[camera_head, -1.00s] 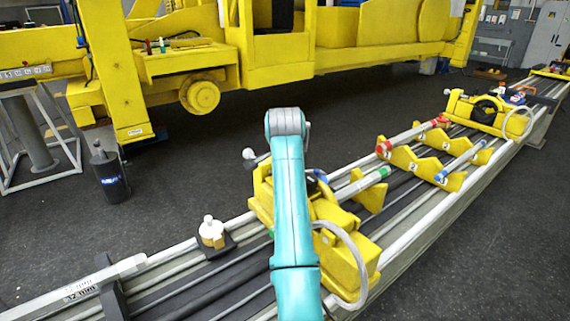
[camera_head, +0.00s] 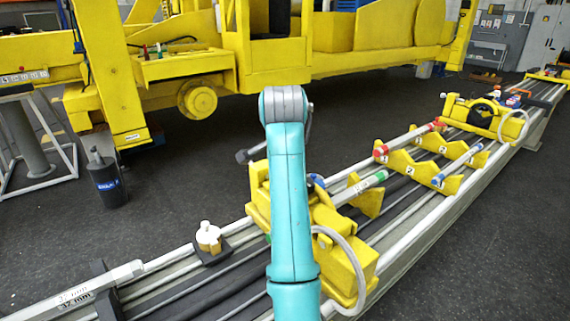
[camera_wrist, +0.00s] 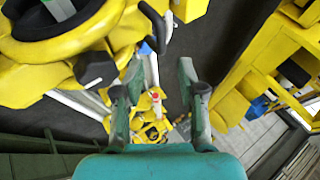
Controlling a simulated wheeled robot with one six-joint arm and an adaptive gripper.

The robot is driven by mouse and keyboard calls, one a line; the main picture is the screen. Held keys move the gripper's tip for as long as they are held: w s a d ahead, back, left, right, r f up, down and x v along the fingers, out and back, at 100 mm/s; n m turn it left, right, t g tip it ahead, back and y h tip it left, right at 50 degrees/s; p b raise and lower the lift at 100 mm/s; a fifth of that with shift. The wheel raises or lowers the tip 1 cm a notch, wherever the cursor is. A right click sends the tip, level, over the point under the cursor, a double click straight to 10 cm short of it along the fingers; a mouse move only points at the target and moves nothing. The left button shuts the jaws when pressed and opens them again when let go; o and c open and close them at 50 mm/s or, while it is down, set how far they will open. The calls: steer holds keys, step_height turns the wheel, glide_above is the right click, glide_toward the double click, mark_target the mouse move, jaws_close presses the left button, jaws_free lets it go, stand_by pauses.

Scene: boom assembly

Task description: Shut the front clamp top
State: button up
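A yellow clamp (camera_head: 345,262) stands on the rail beside my arm in the head view, partly hidden behind it. A dark-ended handle (camera_head: 246,155) sticks out to the left of my arm, above this clamp. In the wrist view, a yellow ring-shaped clamp part (camera_wrist: 62,45) with a dark inside fills the upper left. A black handle (camera_wrist: 155,28) shows just right of it, ahead of the fingers. My gripper (camera_wrist: 160,95) is open, its two teal fingers apart, with nothing held between them. The head view hides the gripper behind my arm.
A second yellow clamp (camera_head: 480,115) stands farther along the rail. Numbered yellow V-blocks (camera_head: 415,165) hold coloured-ended tubes between the clamps. A white-capped part (camera_head: 208,238) sits on the rail at left. A black cylinder (camera_head: 106,180) stands on the floor. A large yellow machine fills the background.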

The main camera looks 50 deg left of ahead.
steer(key=shift+v, duration=1.2)
steer(key=shift+s+f, duration=0.1)
